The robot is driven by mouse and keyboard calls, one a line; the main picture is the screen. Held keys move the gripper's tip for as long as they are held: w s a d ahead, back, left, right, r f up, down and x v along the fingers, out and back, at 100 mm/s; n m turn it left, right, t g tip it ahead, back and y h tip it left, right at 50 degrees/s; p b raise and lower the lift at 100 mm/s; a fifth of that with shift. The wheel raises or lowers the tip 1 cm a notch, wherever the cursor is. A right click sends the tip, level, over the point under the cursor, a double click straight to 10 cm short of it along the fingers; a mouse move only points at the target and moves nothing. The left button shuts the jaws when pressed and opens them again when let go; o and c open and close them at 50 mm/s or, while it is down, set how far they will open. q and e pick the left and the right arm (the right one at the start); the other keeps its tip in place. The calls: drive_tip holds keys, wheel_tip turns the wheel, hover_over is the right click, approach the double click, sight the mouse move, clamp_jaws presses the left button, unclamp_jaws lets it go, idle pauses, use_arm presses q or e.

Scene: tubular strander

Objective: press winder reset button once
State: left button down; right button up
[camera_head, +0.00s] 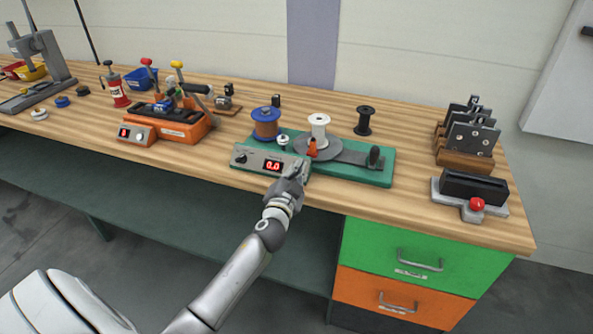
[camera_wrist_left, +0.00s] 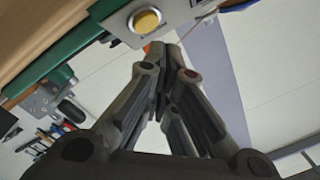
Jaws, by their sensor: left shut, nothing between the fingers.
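The winder is a green base (camera_head: 347,172) with a grey control box (camera_head: 250,163) at its front left. The box has a black knob (camera_head: 241,158) and a red display (camera_head: 272,165) reading 0.0. My left gripper (camera_head: 297,168) is shut and empty at the right end of the box. In the left wrist view, a round amber button (camera_wrist_left: 146,21) in a metal ring shows on the grey panel, just beyond the closed fingertips (camera_wrist_left: 160,48). I cannot tell whether the fingertips touch the panel. The button is hidden behind my gripper in the head view.
A black spool (camera_head: 364,121) stands behind. An orange machine (camera_head: 180,128) is to the left. A black block with a red button (camera_head: 477,204) sits at the right, above green and orange drawers (camera_head: 420,258).

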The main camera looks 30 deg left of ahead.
use_arm(q)
drive_tip(key=s+r+p, duration=0.2)
drive_tip(key=s+r, duration=0.1)
drive_tip(key=shift+s+d+r+p, duration=0.1)
drive_tip(key=shift+d+r+p, duration=0.05)
drive_tip(key=shift+d+p, duration=0.2)
idle(0.5)
